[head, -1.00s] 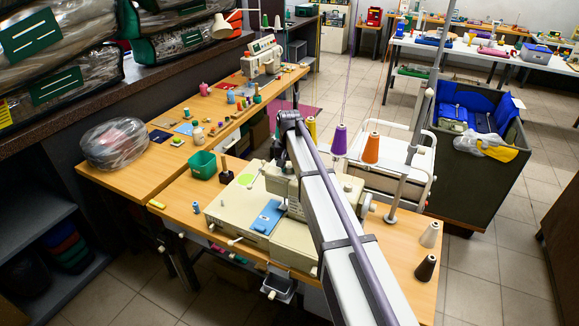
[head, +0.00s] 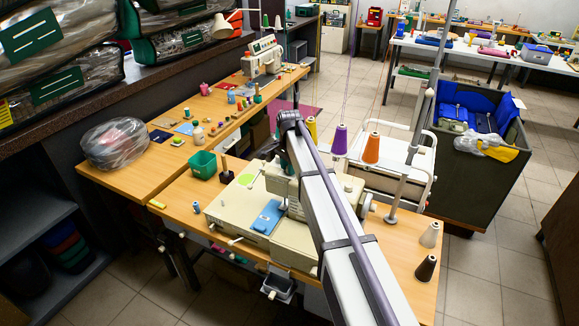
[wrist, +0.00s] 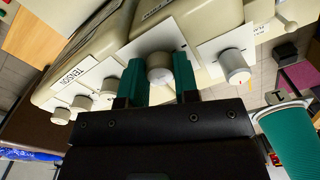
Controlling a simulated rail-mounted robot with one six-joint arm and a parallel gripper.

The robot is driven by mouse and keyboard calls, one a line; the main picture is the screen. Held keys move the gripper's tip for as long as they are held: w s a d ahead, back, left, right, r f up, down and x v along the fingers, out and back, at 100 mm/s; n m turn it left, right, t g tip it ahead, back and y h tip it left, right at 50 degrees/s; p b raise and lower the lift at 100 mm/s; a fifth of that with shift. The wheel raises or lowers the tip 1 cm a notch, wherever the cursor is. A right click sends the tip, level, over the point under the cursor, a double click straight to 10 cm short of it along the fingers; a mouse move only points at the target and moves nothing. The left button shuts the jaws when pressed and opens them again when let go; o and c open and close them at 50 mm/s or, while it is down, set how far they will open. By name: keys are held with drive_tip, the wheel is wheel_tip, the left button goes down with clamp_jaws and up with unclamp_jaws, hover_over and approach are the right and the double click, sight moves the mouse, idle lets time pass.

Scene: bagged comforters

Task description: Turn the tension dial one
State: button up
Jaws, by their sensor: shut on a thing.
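A cream sewing machine (head: 240,215) stands on the wooden table; my arm covers part of it. In the wrist view, my gripper (wrist: 159,75) has its two green fingers shut on a round grey dial (wrist: 160,66), one finger on each side. The dial sits on a white plate on the machine's face. To its left, a "TENSION" label (wrist: 75,84) is beside several smaller dials (wrist: 82,102). Another white-plated dial (wrist: 234,67) is to the right, apart from the fingers. The gripper is hidden behind my arm in the head view.
A green cup-like thing (wrist: 285,135) is close right of the gripper in the wrist view. Purple (head: 340,140) and orange (head: 371,150) thread cones stand behind the machine. White (head: 430,235) and dark (head: 426,268) cones stand at the table's right. A green bin (head: 203,165) is at left.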

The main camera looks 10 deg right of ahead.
drive_tip(key=shift+s+m, duration=0.1)
drive_tip(key=shift+m, duration=0.2)
drive_tip(key=o, duration=0.9)
wheel_tip(320, 180, up, 11)
drive_tip(key=p, duration=1.1)
drive_tip(key=shift+f, duration=0.1)
